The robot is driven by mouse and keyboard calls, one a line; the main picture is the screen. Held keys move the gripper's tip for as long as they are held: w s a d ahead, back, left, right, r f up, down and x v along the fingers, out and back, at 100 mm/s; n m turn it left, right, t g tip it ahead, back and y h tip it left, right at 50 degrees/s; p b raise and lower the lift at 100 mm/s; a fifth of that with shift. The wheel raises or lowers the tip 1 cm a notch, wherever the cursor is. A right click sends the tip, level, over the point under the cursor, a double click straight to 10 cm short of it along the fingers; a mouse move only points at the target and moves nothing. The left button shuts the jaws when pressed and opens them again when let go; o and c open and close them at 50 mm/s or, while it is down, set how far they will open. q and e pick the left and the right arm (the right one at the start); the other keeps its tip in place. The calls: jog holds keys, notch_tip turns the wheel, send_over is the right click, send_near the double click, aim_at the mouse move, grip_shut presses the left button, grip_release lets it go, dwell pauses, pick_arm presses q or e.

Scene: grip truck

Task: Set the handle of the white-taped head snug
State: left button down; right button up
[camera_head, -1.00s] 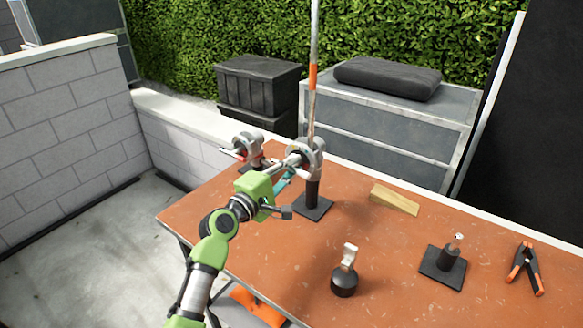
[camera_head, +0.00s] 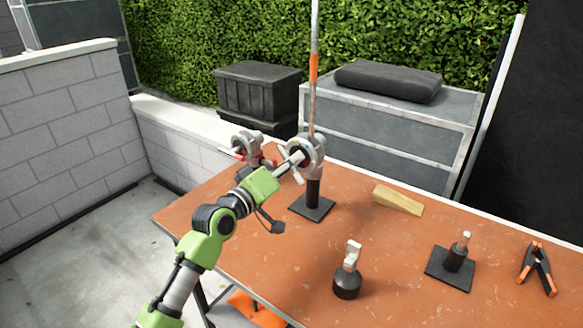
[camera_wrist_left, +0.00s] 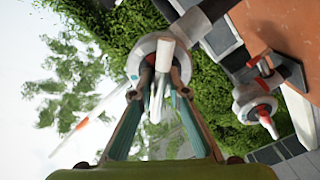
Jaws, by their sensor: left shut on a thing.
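The grip head (camera_head: 313,146) in the middle stands upright on a post with a square black base (camera_head: 312,207) and carries a tall rod (camera_head: 314,95). In the left wrist view this head (camera_wrist_left: 146,52) faces me, with a pale, white-ended handle (camera_wrist_left: 163,92). My left gripper (camera_head: 297,165) reaches it from the front left. In the wrist view its teal-lined fingers (camera_wrist_left: 162,82) are shut on the handle. A second grip head (camera_head: 246,143) with red on its handle stands behind to the left, and also shows in the wrist view (camera_wrist_left: 250,102). My right gripper is not in view.
On the orange-brown table (camera_head: 240,262) lie a wooden wedge (camera_head: 398,200), a black-based fitting (camera_head: 347,280), a small stand (camera_head: 452,262) and an orange-tipped clamp (camera_head: 537,268). A block wall (camera_head: 60,140) is at left.

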pick_arm(q)
jog(key=m+b, duration=0.1)
jog(key=m, duration=0.3)
jog(key=shift+f+m, duration=0.1)
jog(key=shift+m, duration=0.2)
jog(key=shift+m+b, duration=0.3)
jog(key=shift+m, duration=1.6)
jog(key=c, duration=2)
grip_release()
jog(key=shift+o, duration=0.2)
jog(key=v, duration=1.2)
